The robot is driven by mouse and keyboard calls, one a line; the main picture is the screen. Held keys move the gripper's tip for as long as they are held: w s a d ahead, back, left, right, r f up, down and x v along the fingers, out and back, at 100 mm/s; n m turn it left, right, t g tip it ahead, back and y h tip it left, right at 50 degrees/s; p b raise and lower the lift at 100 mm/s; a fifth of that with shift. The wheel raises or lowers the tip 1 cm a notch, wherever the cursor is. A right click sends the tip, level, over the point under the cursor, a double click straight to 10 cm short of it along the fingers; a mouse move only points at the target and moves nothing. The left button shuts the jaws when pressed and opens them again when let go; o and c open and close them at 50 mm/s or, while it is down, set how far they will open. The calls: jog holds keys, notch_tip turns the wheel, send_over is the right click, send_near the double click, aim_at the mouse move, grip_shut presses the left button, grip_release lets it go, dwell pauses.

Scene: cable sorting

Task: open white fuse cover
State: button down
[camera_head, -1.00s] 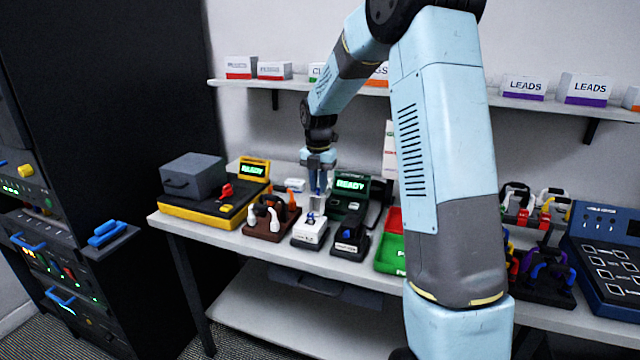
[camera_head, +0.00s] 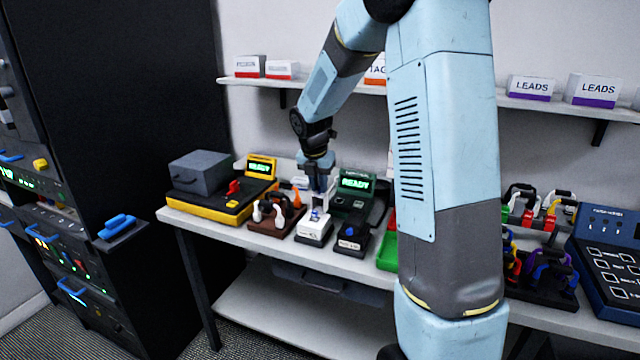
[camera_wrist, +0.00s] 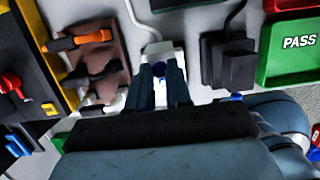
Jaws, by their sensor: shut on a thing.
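The white fuse holder (camera_head: 313,230), with a blue part on it, stands on the bench beside a brown tool stand. My gripper (camera_head: 319,200) points down over the holder from behind. In the wrist view, the white fuse holder (camera_wrist: 158,47) lies at the tips of my gripper (camera_wrist: 163,72). The two blue-grey fingers are close together, shut on the white fuse cover, with white and blue showing between them. The fingers hide much of the cover, so its angle is hard to tell.
The brown stand (camera_head: 277,218) with orange and white handles is close on the left. A black holder (camera_head: 352,238) is close on the right, with a green READY device (camera_head: 356,183) behind. A yellow tester (camera_head: 215,204) stands farther left. My arm hides part of the bench.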

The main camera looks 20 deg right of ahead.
jog(key=shift+s+f, duration=0.1)
jog(key=c, duration=1)
grip_release()
jog(key=shift+c, duration=0.2)
jog(key=v, duration=1.3)
jog(key=shift+r, duration=0.4)
jog(key=shift+a, duration=0.1)
